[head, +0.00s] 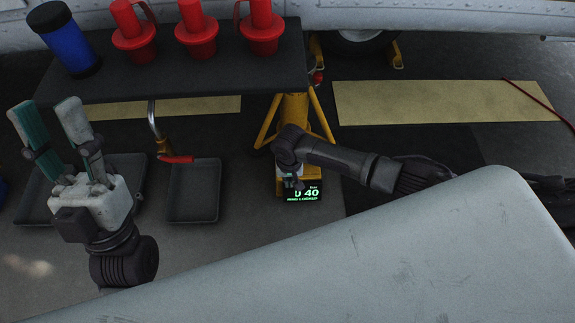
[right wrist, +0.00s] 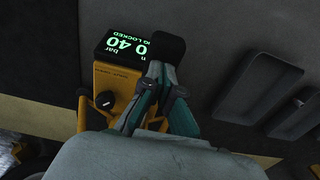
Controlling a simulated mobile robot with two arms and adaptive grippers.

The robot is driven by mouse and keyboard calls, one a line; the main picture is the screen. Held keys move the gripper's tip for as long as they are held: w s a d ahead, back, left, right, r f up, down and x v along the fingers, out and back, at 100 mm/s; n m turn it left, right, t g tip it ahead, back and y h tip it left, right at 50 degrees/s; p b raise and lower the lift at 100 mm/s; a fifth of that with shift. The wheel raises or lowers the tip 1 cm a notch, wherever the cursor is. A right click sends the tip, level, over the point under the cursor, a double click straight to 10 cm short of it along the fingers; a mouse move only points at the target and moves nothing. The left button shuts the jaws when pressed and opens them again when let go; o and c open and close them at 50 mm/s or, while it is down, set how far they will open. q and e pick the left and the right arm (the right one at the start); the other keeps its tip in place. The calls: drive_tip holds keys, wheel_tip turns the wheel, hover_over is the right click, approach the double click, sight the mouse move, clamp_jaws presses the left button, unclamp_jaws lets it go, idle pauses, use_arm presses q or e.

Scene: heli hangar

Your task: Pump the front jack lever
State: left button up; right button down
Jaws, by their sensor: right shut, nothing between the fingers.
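My right gripper (right wrist: 166,72) is shut and empty beside the box. A black-ended piece (right wrist: 167,46), perhaps the lever's grip, shows at its fingertips; I cannot tell whether they touch. In the head view my right wrist hides most of that gripper and the lever. My left gripper (head: 48,112) is open and empty at the left, fingers up.
A dark shelf (head: 200,75) holds several red plugs (head: 197,30) and a blue cylinder (head: 68,45). A metal rod with a red handle (head: 176,159) hangs over a black tray (head: 194,212). A large grey panel (head: 400,260) fills the foreground. A wheel stands behind the jack.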

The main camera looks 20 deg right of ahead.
wheel_tip(320, 180, up, 2)
drive_tip(key=shift+r+p, duration=0.1)
drive_tip(key=shift+p, duration=1.15)
use_arm(q)
drive_tip(key=w+d+f+g+y, duration=0.1)
drive_tip(key=w+f+g+y, duration=0.1)
drive_tip(key=w+f+g, duration=0.5)
drive_tip(key=shift+w+f, duration=0.2)
drive_tip(key=shift+w, duration=0.35)
